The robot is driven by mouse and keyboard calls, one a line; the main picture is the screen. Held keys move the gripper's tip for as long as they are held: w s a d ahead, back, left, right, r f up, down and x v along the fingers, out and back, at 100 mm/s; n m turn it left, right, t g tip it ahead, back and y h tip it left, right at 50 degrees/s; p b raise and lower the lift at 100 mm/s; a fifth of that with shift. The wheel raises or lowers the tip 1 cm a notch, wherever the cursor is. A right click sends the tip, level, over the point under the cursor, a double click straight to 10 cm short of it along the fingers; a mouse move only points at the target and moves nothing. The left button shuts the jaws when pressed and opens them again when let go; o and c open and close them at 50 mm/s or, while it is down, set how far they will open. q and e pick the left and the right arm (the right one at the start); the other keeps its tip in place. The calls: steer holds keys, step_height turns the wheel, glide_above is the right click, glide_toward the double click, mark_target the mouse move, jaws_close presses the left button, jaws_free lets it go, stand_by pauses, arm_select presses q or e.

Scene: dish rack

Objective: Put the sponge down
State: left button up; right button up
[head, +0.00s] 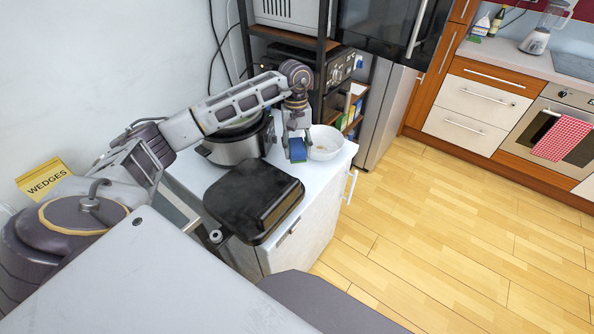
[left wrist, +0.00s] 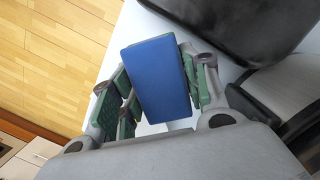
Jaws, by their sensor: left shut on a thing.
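The sponge (head: 298,150) shows a blue face and a green edge, near the far end of the white counter. My left gripper (head: 296,133) points down and is shut on it. In the left wrist view the blue face of the sponge (left wrist: 155,80) fills the space between the green-padded fingers (left wrist: 160,95). The sponge is over the white counter top (head: 205,175); whether it touches the surface I cannot tell. A white bowl (head: 325,143) is just to its right. My right gripper is not in view.
A dark shelf rack (head: 322,75) rises behind. The wooden floor (head: 430,230) to the right is clear.

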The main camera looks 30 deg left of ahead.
arm_select(q)
step_height(320, 180, down, 5)
steer(key=shift+f+p, duration=0.2)
steer(key=shift+p, duration=0.2)
steer(key=shift+f, duration=0.4)
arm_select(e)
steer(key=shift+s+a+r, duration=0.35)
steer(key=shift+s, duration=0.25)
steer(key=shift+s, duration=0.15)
